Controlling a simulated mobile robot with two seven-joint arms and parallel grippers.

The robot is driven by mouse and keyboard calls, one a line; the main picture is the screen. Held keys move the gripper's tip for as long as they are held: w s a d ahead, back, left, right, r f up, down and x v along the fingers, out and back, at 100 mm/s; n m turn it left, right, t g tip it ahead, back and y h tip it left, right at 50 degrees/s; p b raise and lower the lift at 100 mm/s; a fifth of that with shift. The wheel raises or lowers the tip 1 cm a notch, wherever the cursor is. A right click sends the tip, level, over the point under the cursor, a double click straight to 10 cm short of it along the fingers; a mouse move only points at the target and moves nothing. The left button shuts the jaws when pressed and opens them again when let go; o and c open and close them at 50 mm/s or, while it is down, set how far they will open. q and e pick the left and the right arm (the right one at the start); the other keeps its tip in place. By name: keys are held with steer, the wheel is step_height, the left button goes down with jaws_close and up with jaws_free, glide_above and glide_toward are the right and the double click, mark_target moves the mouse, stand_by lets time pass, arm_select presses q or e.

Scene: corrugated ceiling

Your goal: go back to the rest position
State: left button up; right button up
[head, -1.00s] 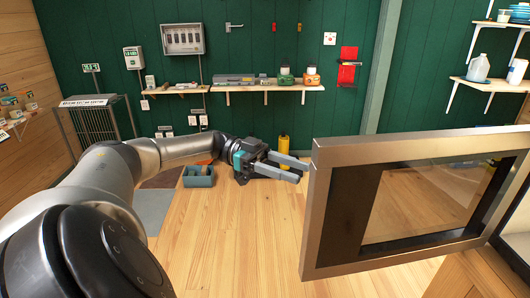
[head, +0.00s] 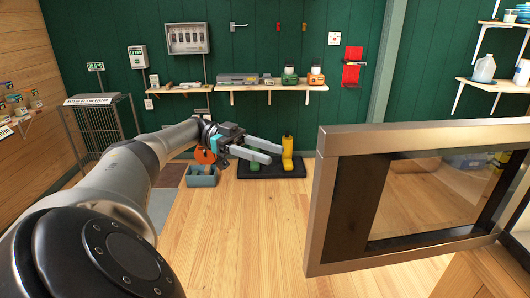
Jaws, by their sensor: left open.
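My left arm comes in from the left, and my left gripper (head: 268,152) is open and empty, with its two grey fingers pointing right. It is held in the air, to the left of the open, metal-framed door (head: 335,215) with a glass pane, and apart from it. Behind the gripper, on the floor by the wall, is a black tray (head: 290,171) with a yellow bottle (head: 287,150) on it; the gripper partly covers a green item there. My right gripper is not in the head view.
A grey-blue bin (head: 202,178) stands on the floor against the back wall. A wall shelf (head: 235,88) carries tools and canisters. A wire cage (head: 95,125) stands at the left. The wooden floor (head: 235,240) between my arm and the door is clear.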

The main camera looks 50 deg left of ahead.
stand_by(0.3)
